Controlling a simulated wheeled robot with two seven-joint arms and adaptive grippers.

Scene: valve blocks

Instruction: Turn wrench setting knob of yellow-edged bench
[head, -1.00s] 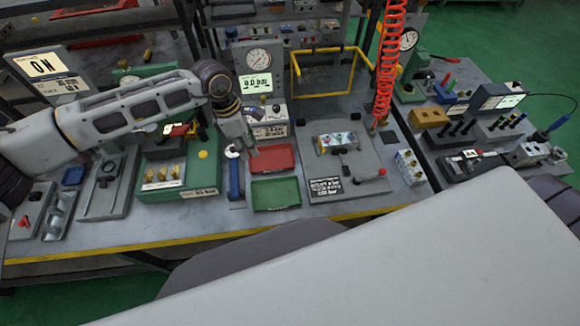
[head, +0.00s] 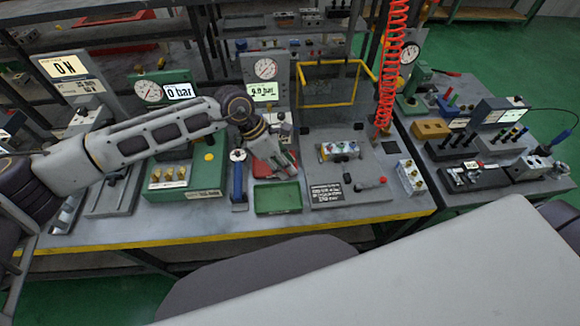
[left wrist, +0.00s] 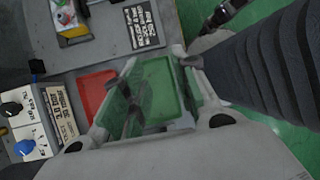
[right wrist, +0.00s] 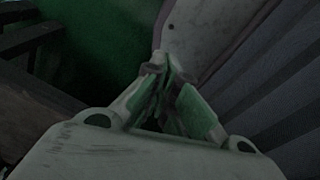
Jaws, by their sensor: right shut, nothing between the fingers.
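The yellow-edged bench (head: 150,240) crosses the head view. A small panel with a black knob (left wrist: 11,109) and a blue knob (left wrist: 24,148) shows at the left edge of the left wrist view. Its labels are too blurred to tell which knob sets the wrench. A blue-handled wrench (head: 239,180) stands left of the trays. My left gripper (head: 284,172) is above the red tray (left wrist: 95,92). In the left wrist view its fingers (left wrist: 160,78) are apart and empty, away from the knobs. My right gripper (right wrist: 166,66) is shut and empty, away from the bench top.
A green tray (head: 278,198) lies in front of the red one. A green box with brass fittings (head: 180,178) is to the left. A grey plate with a valve block (head: 338,150) is to the right.

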